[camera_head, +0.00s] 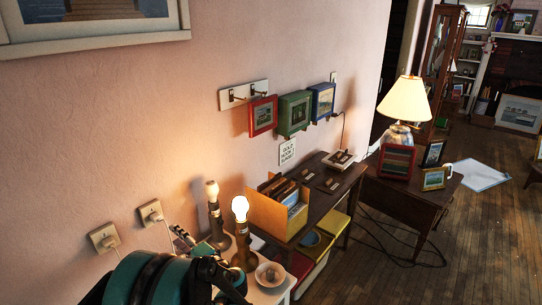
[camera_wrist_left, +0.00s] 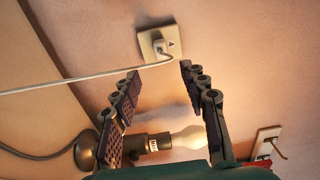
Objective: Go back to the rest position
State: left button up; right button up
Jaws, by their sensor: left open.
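My left gripper (camera_head: 197,248) is at the bottom left of the head view, beside two small lamps on a white-topped stand. In the left wrist view its two fingers (camera_wrist_left: 160,74) are spread apart with nothing between the tips, facing the pink wall. A small lamp with a bare bulb (camera_wrist_left: 187,138) lies behind the fingers in that view, partly hidden by them. My right gripper is not in view.
The lit-bulb lamp (camera_head: 240,232) and the unlit-looking lamp (camera_head: 213,212) stand close to the gripper, with a small bowl (camera_head: 269,274) nearby. Wall outlets (camera_head: 103,238) with cords are at left. A cord (camera_wrist_left: 80,80) crosses the wrist view. Open wooden floor lies at right.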

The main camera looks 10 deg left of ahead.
pick_arm(q)
jog(key=s+d+f+n+h, duration=0.1)
jog(key=s+d+n+h, duration=0.1)
jog(key=s+d+h, duration=0.6)
jog(key=s+d+f+n+g+h, duration=0.1)
jog(key=s+d+f+n+h, duration=0.1)
jog(key=s+d+h, duration=0.6)
jog(key=s+d+n, duration=0.1)
jog(key=s+d, duration=0.2)
jog(key=d, duration=0.4)
jog(key=shift+s+d, duration=0.3)
jog(key=shift+s, duration=0.05)
jog(key=shift+c, duration=0.3)
